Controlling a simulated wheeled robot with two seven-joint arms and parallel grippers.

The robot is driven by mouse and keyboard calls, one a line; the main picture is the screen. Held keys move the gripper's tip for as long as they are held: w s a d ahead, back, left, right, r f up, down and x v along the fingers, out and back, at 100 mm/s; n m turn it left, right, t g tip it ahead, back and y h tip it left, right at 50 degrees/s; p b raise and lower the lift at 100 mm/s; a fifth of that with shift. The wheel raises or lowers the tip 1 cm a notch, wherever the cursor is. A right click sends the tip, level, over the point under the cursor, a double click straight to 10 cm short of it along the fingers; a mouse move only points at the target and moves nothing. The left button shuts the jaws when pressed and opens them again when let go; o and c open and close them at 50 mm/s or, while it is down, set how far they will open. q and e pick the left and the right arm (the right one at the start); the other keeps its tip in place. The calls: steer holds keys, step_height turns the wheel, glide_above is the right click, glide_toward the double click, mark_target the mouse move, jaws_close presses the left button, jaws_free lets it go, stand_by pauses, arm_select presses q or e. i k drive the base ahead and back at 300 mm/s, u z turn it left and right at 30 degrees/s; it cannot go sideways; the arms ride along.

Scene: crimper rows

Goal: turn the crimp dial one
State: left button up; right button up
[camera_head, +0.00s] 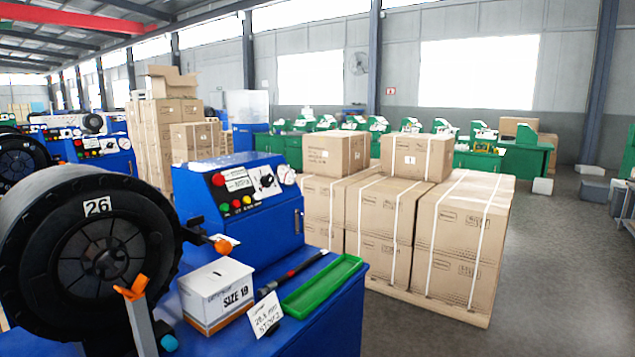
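The crimp dial (266,181) appears to be the black knob on a white plate on the sloped control panel of the blue crimper cabinet (265,227). Its exact setting is too small to read. To its left are a small label or display (237,179) and a red button (218,180). To its right is a round gauge (288,175). Several small coloured buttons (237,204) sit below. The black crimper head (103,255), marked 26, stands at the left.
On the blue bench are a white "SIZE 19" box (217,290), a written card (266,315), a red-and-black tool (292,272) and a green tray (322,285). Strapped cartons (470,225) fill the floor behind; the right floor is open.

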mark_target(266, 181)
steer(key=z, duration=1.15)
steer(key=i, duration=1.45)
steer(key=u, duration=3.25)
steer(key=i, duration=0.5)
steer(key=z, duration=0.05)
